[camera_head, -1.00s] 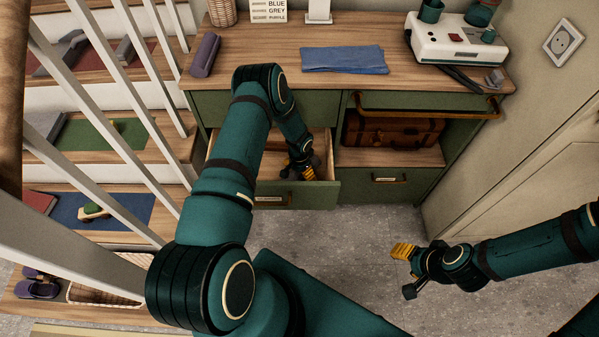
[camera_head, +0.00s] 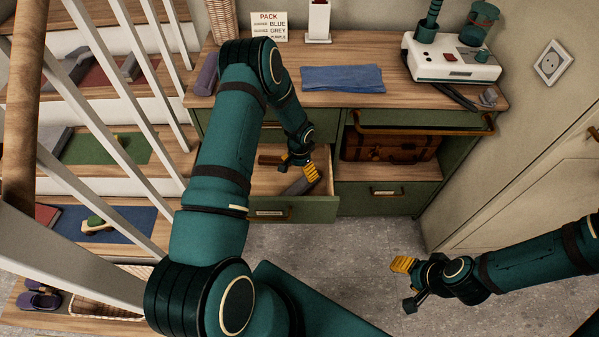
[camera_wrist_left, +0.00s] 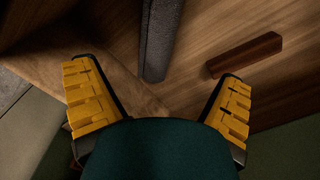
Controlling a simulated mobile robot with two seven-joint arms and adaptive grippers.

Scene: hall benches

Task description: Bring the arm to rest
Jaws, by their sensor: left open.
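My left arm reaches over the open drawer (camera_head: 285,211) of the green cabinet. My left gripper (camera_head: 309,173) has its yellow fingers apart and empty. A dark grey long object (camera_head: 300,187) lies in the drawer by the fingertips; it also shows in the left wrist view (camera_wrist_left: 160,40), beyond the open fingers (camera_wrist_left: 158,98). A small brown block (camera_wrist_left: 245,54) lies on the drawer floor to its right. My right gripper (camera_head: 407,284) hangs over the floor at the right, with its fingers apart and nothing between them.
The cabinet top (camera_head: 400,92) holds a blue cloth (camera_head: 343,79), a purple case (camera_head: 207,75), a sign (camera_head: 269,26) and a white machine (camera_head: 450,62). A brown suitcase (camera_head: 390,147) sits in the open compartment. White stair railings (camera_head: 120,95) stand at left. Floor before the cabinet is clear.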

